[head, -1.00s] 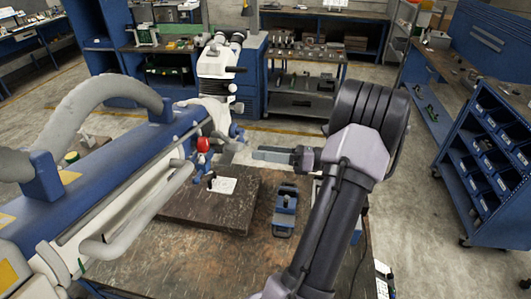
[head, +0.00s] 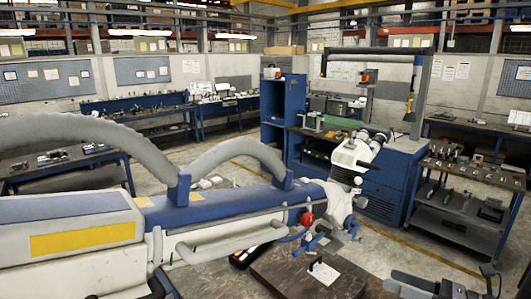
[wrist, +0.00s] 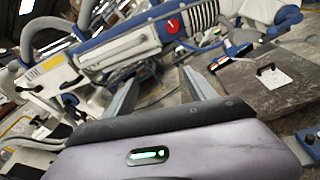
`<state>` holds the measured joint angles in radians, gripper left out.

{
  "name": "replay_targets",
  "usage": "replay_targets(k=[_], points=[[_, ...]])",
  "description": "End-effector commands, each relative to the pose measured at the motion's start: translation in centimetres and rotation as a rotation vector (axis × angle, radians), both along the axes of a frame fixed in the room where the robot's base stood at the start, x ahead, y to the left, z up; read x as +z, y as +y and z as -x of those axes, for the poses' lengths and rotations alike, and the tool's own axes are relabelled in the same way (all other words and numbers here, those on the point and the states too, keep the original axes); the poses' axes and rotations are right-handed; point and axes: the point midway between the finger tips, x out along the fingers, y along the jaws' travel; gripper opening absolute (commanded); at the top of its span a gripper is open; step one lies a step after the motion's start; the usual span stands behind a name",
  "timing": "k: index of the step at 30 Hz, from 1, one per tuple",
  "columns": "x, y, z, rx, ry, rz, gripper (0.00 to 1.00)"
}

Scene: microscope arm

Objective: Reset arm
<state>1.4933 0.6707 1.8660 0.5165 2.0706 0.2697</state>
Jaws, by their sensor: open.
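The microscope arm (head: 225,207) is a long blue and white boom with grey hoses, running from the left to the middle in the head view. In the wrist view the microscope arm (wrist: 130,45) crosses the top, tilted, with the red knob (wrist: 172,26) showing. My gripper (wrist: 162,92) is open, its two fingers apart with nothing between them, and its tips are short of the boom. In the head view only part of my arm shows at the lower right.
A dark worktop (head: 290,275) lies below the boom, with a small white card (head: 323,272) on it. A shelf cart (head: 460,205) stands at the right and a blue cabinet (head: 285,110) behind. Workbenches line the back wall. Bare floor lies between.

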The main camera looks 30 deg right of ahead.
Motion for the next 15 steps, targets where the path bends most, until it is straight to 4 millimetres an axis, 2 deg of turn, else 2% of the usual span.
replay_targets(k=[3, 8, 11, 14, 15], points=[[-1.2, 3.9, -2.3, 0.124, 0.038, 0.109, 0.65], [-3.0, 10.4, -4.6, 0.334, 0.083, 0.310, 0.65], [-4.8, 15.7, -5.6, 0.506, 0.098, 0.490, 0.65], [-8.0, 22.5, -5.4, 0.747, 0.084, 0.760, 0.65], [-9.9, 25.7, -4.7, 0.870, 0.059, 0.913, 0.65]])
